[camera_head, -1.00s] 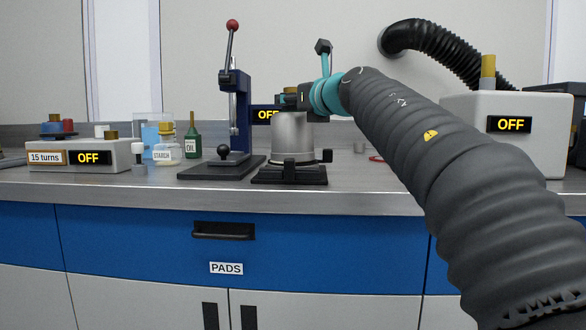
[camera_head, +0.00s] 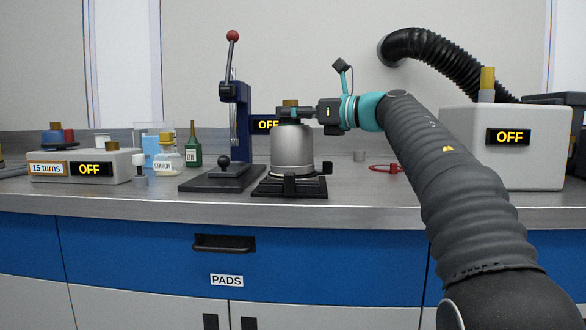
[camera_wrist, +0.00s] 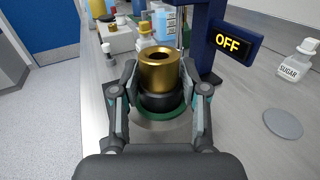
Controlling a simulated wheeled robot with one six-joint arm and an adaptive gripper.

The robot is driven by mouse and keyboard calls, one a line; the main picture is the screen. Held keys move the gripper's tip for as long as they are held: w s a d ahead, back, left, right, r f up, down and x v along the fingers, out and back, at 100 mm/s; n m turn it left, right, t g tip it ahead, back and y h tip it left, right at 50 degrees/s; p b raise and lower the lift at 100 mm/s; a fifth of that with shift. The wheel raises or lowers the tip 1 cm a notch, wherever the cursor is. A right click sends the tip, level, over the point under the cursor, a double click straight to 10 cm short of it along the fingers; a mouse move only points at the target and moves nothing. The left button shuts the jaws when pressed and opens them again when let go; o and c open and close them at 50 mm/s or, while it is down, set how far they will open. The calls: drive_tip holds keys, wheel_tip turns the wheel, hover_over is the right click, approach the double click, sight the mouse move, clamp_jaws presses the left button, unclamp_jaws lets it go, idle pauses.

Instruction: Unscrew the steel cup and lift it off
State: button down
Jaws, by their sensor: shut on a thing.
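The steel cup (camera_head: 292,152) is a silver cylinder standing upright in a black clamp base (camera_head: 290,187) on the bench. A brass piece (camera_head: 290,103) tops it, and this also shows in the wrist view (camera_wrist: 158,68). Beneath the brass, the wrist view shows a dark collar (camera_wrist: 160,102), a green ring (camera_wrist: 174,114) and part of a steel rim. My gripper (camera_head: 290,112) reaches in from the right, level with the top of the cup. Its fingers (camera_wrist: 158,78) close on both sides of the dark collar; the exact contacts are partly hidden.
A blue press (camera_head: 237,130) with a red-knobbed lever stands close on the left. A white unit (camera_head: 515,160) stands at the right.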

drive_tip(key=shift+w+n+g+y+p, duration=0.1)
drive_tip(key=shift+n+g+y+p, duration=0.25)
drive_tip(key=shift+g+p, duration=0.45)
drive_tip(key=n+g+y+p, duration=0.1)
drive_tip(key=n+g+p, duration=0.2)
drive_tip(key=p, duration=0.1)
drive_tip(key=shift+g, duration=0.4)
drive_tip(key=n+g+p, duration=0.2)
drive_tip(key=g+p, duration=0.1)
drive_tip(key=p, duration=0.1)
drive_tip(key=shift+n+g+p, duration=0.45)
drive_tip(key=shift+g+p, duration=0.55)
drive_tip(key=shift+p, duration=0.05)
drive_tip(key=shift+f, duration=0.15)
drive_tip(key=shift+n+g, duration=0.5)
drive_tip(key=shift+g, duration=0.1)
drive_tip(key=shift+g, duration=0.3)
